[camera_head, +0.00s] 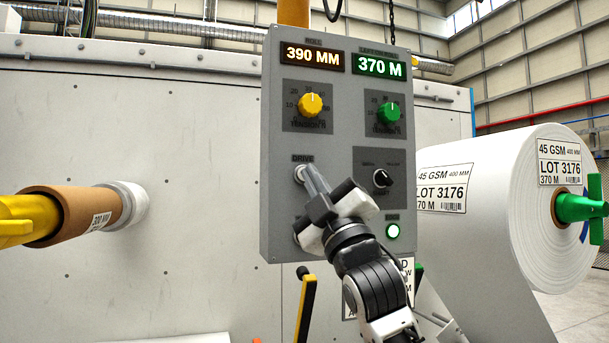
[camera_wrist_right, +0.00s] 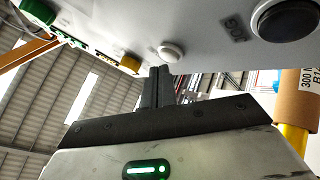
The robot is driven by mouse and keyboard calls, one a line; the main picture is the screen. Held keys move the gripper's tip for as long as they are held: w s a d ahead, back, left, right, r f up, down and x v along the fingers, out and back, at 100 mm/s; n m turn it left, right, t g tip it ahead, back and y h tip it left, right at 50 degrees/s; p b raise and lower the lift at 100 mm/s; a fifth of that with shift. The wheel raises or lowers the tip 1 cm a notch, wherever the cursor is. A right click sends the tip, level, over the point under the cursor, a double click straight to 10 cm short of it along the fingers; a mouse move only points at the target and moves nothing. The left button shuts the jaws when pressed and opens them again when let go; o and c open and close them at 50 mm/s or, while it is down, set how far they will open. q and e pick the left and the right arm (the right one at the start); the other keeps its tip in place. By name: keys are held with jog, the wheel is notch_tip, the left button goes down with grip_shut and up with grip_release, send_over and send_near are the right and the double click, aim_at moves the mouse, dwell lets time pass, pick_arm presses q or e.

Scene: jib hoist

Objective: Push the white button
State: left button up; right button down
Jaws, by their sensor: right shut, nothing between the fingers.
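The white button (camera_head: 299,174) sits on the grey control panel (camera_head: 341,150), under the DRIVE label at its left side. In the right wrist view the round white button (camera_wrist_right: 171,50) shows just beyond my fingertips. My right gripper (camera_head: 313,174) is shut and empty, its fingers pointing up at the panel just right of the button. Its closed fingers also show in the right wrist view (camera_wrist_right: 160,75). I cannot tell whether the tips touch the button. My left gripper is not in view.
A dark button (camera_wrist_right: 288,18) by a JOG label is near in the wrist view. The panel also carries a yellow knob (camera_head: 310,105), a green knob (camera_head: 388,112), a black selector (camera_head: 381,179) and a lit green-rimmed lamp (camera_head: 393,231). A white roll (camera_head: 520,220) stands right.

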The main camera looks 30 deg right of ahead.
jog(key=shift+s+a, duration=0.25)
jog(key=shift+s, duration=0.7)
jog(key=shift+s+a, duration=0.2)
jog(key=shift+s, duration=0.7)
jog(key=shift+s+a, duration=0.25)
jog(key=shift+s, duration=0.7)
